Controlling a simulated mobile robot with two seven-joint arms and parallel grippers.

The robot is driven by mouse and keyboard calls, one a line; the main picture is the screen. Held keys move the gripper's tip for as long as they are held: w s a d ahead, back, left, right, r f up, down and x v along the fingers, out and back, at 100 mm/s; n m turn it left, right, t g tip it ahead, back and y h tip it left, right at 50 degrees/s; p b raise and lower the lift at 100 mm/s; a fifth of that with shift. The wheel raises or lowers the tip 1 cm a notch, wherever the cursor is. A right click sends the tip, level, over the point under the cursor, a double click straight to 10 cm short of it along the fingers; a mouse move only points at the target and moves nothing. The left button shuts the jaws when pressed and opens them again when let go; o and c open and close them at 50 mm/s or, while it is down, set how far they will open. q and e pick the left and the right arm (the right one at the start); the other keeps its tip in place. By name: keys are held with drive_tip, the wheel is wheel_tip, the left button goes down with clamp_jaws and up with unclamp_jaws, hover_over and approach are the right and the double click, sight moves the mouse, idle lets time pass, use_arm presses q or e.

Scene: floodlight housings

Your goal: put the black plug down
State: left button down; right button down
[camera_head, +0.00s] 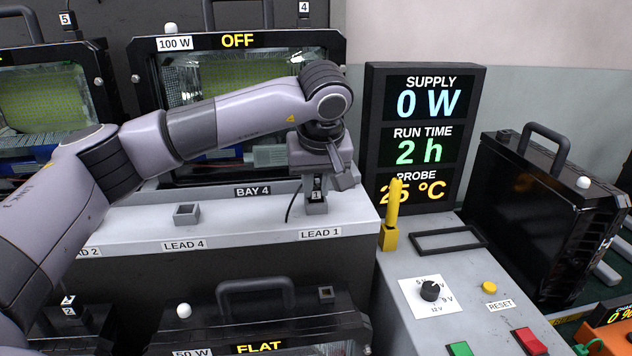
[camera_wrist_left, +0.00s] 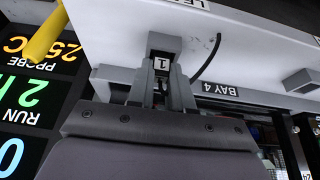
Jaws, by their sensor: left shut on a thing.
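The black plug (camera_head: 316,186) bears a white label "1". My left gripper (camera_head: 319,176) points down over the shelf and is shut on it. In the left wrist view the plug (camera_wrist_left: 161,64) sits between the two grey fingers (camera_wrist_left: 161,88). Its lower end meets the small grey square holder (camera_head: 316,207) by the LEAD 1 label; the holder also shows in the wrist view (camera_wrist_left: 164,43). How deep the plug sits in it I cannot tell. A black cable (camera_wrist_left: 208,61) curves down beside it to the shelf. My right gripper is not in view.
The shelf (camera_head: 250,222) also carries an empty-looking LEAD 4 holder (camera_head: 186,214). A supply display (camera_head: 424,135) and yellow probe (camera_head: 393,205) stand to the right. A floodlight housing (camera_head: 236,70) stands behind my arm; another (camera_head: 262,318) lies below in front.

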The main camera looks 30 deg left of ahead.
use_arm(q)
drive_tip(key=c, duration=1)
unclamp_jaws()
drive_tip(key=shift+f, duration=0.1)
drive_tip(key=shift+c, duration=0.2)
drive_tip(key=shift+r, duration=0.25)
drive_tip(key=v, duration=1.1)
drive_tip(key=shift+s+r, duration=0.15)
drive_tip(key=shift+r, duration=0.2)
drive_tip(key=shift+d, duration=0.15)
